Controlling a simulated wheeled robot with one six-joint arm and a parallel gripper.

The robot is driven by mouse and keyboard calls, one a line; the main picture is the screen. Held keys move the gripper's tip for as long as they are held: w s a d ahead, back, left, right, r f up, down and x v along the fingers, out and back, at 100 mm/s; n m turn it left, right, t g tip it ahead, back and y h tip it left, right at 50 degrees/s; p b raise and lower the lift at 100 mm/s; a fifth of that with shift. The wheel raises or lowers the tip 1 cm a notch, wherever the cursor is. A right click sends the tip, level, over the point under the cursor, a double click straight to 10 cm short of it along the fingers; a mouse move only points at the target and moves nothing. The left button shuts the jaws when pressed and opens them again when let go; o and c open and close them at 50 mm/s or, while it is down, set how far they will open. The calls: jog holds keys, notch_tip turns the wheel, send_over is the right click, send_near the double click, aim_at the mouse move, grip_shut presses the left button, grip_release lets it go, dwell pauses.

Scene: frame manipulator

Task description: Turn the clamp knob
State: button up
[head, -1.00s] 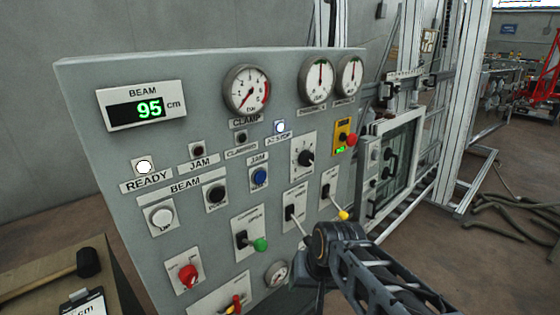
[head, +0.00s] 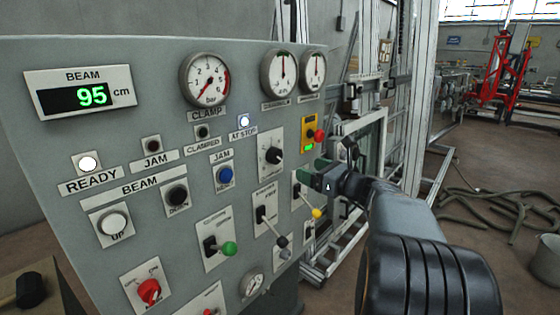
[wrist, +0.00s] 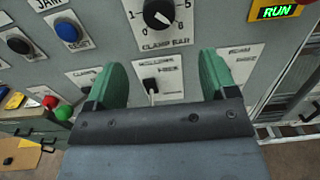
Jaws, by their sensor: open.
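The clamp knob (head: 274,156) is a round black knob with a white pointer on a white plate, near the middle of the grey panel. In the wrist view the knob (wrist: 157,12) is at the top edge, partly cut off, above the lettering "CLAMP BAR". Its pointer aims to the lower right, near the 6. My gripper (head: 318,174) has green fingers and is to the right of the knob in the head view. In the wrist view my gripper (wrist: 163,75) is open and empty, its fingers spread below the knob and apart from it.
A toggle lever (wrist: 151,88) shows between the fingers. Yellow-tipped (head: 316,213) and green-tipped (head: 229,249) levers stick out from the panel. A red mushroom button (head: 319,135) is right of the knob. The beam display (head: 80,94) reads 95 cm; the clamp gauge (head: 205,79) is above.

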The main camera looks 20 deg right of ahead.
aim_at(278, 158)
jog(key=p+x, duration=0.1)
jog(key=x, duration=1.1)
jog(key=c, duration=0.9)
